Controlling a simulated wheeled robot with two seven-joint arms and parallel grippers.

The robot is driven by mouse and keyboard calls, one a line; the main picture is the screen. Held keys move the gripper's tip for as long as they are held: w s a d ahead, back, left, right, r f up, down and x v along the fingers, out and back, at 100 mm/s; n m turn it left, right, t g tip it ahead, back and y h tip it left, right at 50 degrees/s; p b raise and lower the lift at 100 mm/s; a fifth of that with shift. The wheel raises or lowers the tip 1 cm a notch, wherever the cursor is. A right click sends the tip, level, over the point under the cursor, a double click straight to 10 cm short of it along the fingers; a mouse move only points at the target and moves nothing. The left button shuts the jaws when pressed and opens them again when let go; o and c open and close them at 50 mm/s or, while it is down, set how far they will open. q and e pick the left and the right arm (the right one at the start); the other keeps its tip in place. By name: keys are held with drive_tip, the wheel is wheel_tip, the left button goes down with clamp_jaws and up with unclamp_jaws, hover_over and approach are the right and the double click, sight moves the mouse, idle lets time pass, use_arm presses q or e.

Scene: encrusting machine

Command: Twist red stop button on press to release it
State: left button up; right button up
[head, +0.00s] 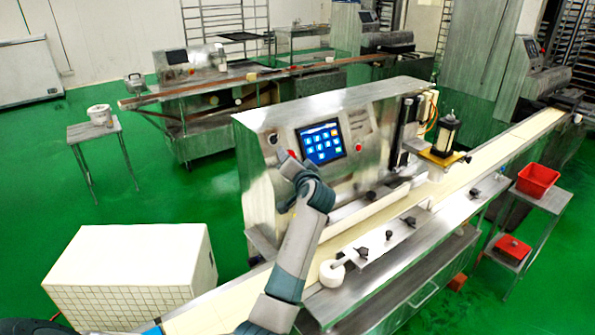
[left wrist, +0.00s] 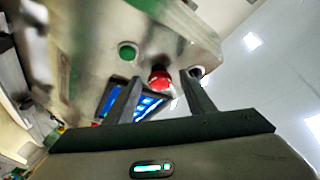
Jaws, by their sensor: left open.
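The encrusting machine (head: 262,118) stands in the middle of the head view, with a lit blue touch screen (head: 321,143) on its front panel. A red stop button (left wrist: 160,78) shows in the left wrist view, between the two fingers. A bit of red (head: 292,154) shows beside the hand in the head view, left of the screen; the hand hides most of that spot. My left gripper (left wrist: 161,77) is open, its fingers pointing at the panel on either side of the button. I cannot tell whether they touch it. My right gripper is not in view.
Another red button (head: 358,147) sits right of the screen. A green button (left wrist: 128,52) is near the stop button in the wrist view. A conveyor (head: 490,160) runs along the machine's front. A white box (head: 130,265) stands at lower left, a red crate (head: 538,179) at right.

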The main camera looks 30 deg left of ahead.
use_arm(q)
drive_tip(key=b+v, duration=0.5)
drive_tip(key=v, duration=1.1)
drive_tip(key=shift+s+d, duration=0.2)
drive_tip(key=shift+s, duration=0.15)
